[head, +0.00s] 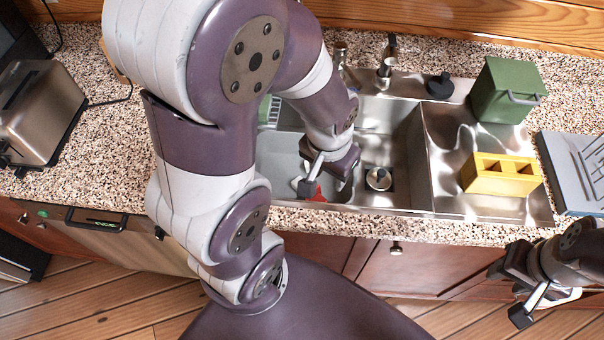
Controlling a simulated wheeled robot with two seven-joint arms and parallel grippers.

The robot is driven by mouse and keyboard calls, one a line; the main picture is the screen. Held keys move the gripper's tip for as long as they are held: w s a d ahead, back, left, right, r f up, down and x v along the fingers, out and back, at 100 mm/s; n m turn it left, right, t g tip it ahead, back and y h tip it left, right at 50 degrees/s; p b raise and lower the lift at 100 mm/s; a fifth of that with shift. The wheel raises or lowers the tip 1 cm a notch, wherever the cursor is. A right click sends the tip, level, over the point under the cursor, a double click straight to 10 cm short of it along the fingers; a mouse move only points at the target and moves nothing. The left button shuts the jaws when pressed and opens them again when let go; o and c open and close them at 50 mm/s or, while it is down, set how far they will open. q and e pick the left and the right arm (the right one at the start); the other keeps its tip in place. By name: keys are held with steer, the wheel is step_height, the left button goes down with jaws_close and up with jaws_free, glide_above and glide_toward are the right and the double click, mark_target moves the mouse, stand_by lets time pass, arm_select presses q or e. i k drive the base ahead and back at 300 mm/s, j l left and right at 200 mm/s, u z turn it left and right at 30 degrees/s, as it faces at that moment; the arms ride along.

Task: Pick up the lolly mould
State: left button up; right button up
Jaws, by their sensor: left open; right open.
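A yellow block with open rectangular cavities (501,175), which looks like the lolly mould, sits on the steel drainboard right of the sink bowls. My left gripper (325,180) is open and points down into the sink, well to the left of the yellow block. A small red thing (315,193) shows just below its fingers, partly hidden; I cannot tell what it is or whether they touch. My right gripper (528,292) is open and empty in front of the counter at the lower right, below the yellow block in the picture.
A green lidded bin (506,92) stands behind the yellow block. A grey slotted tray (577,170) lies to its right. The tap (386,65) rises behind the sink. A toaster (38,112) stands at the left. My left arm hides part of the counter and sink.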

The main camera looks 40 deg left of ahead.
mark_target(482, 172)
steer(key=u, duration=1)
steer(key=z, duration=1.45)
steer(key=i+l+u, duration=0.15)
steer(key=l, duration=0.2)
steer(key=i+l+u, duration=0.15)
steer(key=l, duration=0.2)
steer(key=i+l+u, duration=0.15)
steer(key=l, duration=0.2)
steer(key=i+l+u, duration=0.15)
steer(key=l, duration=0.25)
steer(key=i+l+u, duration=0.15)
steer(key=l, duration=0.25)
steer(key=l+u, duration=0.2)
steer(key=l, duration=0.2)
steer(key=i, duration=0.05)
